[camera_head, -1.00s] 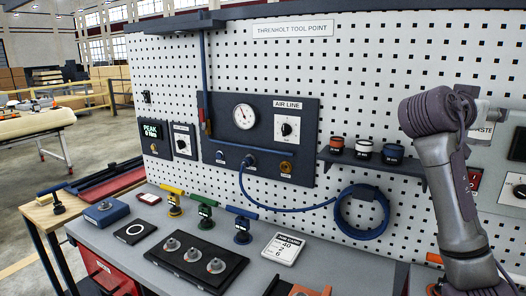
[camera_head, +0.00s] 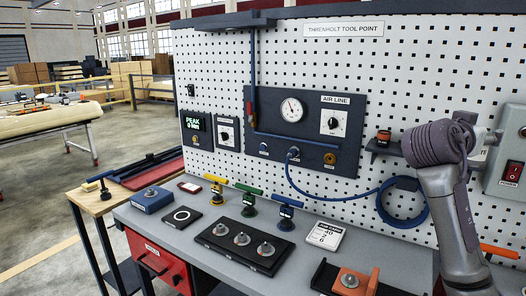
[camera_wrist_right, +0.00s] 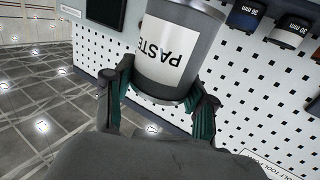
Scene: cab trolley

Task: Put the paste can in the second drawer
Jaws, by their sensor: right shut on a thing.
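The paste can (camera_wrist_right: 178,62), a grey can with a white label reading "PASTE", is between the fingers of my right gripper (camera_wrist_right: 163,95) in the right wrist view. The gripper is shut on it, and the can looks tilted in that view. A red drawer front (camera_head: 158,262) with a dark handle and a label shows under the left part of the bench. Lower drawers are cut off or hard to make out. My left gripper is not in view.
The grey bench top (camera_head: 185,222) holds a blue block (camera_head: 152,200), a black tray with knobs (camera_head: 241,246), coloured T-handle tools and an orange fixture (camera_head: 352,281). A pegboard (camera_head: 385,75) rises behind. A small wooden table (camera_head: 98,200) stands left; open floor lies beyond.

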